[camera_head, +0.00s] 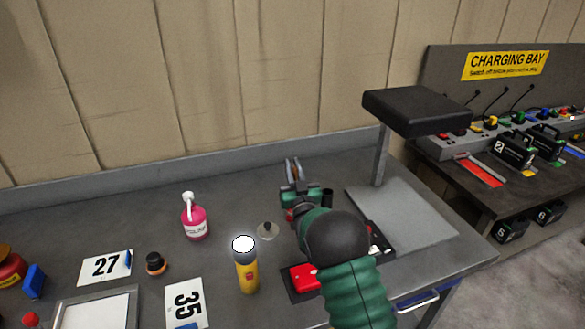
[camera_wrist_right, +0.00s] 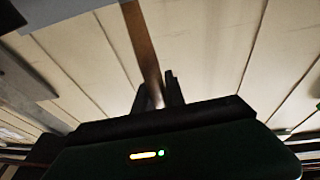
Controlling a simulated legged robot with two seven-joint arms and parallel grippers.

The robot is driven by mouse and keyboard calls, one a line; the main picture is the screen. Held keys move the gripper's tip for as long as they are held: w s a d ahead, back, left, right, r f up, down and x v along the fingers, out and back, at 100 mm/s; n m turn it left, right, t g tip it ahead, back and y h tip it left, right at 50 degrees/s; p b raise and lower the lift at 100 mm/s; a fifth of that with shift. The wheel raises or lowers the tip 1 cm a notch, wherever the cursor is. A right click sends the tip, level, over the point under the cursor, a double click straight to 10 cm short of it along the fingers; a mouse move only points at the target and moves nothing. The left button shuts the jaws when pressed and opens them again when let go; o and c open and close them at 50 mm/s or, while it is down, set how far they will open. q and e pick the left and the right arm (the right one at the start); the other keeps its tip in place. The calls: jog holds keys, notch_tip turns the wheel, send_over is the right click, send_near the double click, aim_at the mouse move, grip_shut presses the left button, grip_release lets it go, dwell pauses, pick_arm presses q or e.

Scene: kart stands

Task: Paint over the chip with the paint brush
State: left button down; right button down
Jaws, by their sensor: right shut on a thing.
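My right gripper (camera_head: 292,174) reaches over the table toward the back wall, its fingers pointing up and away. In the right wrist view its fingers (camera_wrist_right: 160,92) are shut on a long brown handle with a pale metal part, which looks like the paint brush (camera_wrist_right: 142,42). The brush extends up out of that view; its bristles cannot be made out. A red piece (camera_head: 303,277) lies on a dark mat, partly hidden by my right arm. I cannot make out the chip in either view. My left gripper does not show.
Number cards 27 (camera_head: 106,267) and 35 (camera_head: 185,302) lie left. A black-topped stand (camera_head: 416,110) rises right. A charging bench (camera_head: 480,155) stands beyond.

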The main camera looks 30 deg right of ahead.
notch_tip(320, 180, up, 7)
jog(key=p, duration=0.3)
dwell(0.5)
dwell(0.5)
